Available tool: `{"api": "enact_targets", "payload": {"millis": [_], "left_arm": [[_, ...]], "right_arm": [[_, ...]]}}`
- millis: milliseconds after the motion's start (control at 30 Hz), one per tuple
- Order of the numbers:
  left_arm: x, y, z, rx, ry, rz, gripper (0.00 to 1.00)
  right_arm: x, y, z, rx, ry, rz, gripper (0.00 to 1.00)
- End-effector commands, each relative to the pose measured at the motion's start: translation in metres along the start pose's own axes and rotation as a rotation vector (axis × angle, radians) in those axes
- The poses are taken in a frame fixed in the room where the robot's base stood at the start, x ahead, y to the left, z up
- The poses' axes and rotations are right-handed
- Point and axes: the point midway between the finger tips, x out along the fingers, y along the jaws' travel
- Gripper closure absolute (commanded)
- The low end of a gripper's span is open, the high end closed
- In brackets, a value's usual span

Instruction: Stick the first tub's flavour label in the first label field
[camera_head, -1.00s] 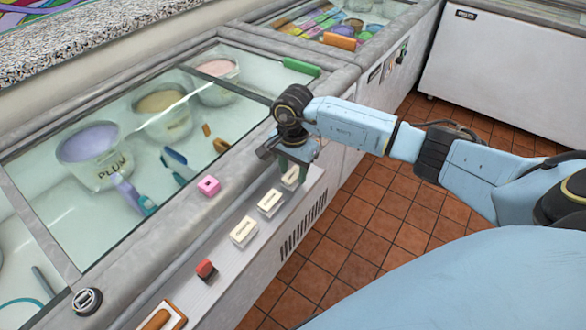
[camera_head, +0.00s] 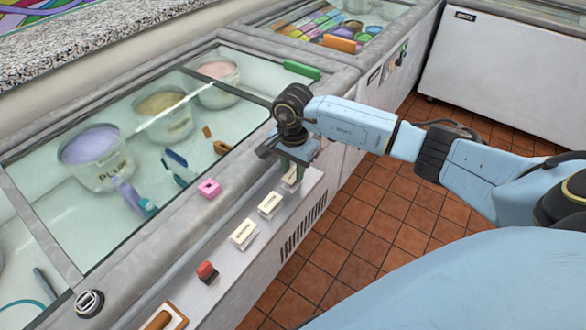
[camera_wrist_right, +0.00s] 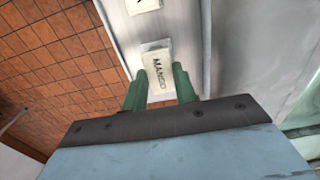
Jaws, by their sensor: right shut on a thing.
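My right gripper (camera_head: 290,160) points down at the far end of the freezer's front ledge (camera_head: 218,262). In the right wrist view its green fingers (camera_wrist_right: 160,88) are shut on a white label block reading MANGO (camera_wrist_right: 158,68); in the head view this block (camera_head: 291,176) is partly hidden by the gripper. Two similar pale label blocks, a middle one (camera_head: 270,205) and a nearer one (camera_head: 244,234), lie on the ledge. In the freezer a tub with purple contents (camera_head: 92,155) reads PLUM. A yellowish tub (camera_head: 163,114) and a pinkish tub (camera_head: 216,84) stand behind it. My left gripper is out of view.
A pink block (camera_head: 209,188) sits on the freezer rim. A red-and-black block (camera_head: 207,271) and a wooden-handled item (camera_head: 160,319) are on the ledge nearer me. A green-handled bar (camera_head: 301,70) lies at the far rim corner. Tiled floor is open to the right.

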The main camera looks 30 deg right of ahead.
Motion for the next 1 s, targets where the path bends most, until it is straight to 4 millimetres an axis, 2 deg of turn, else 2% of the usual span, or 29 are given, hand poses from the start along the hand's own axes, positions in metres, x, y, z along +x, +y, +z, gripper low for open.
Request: {"api": "enact_targets", "payload": {"millis": [1000], "left_arm": [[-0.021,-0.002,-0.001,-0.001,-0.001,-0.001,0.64]], "right_arm": [[-0.032,0.000,0.000,-0.001,0.001,0.000,0.90]]}}
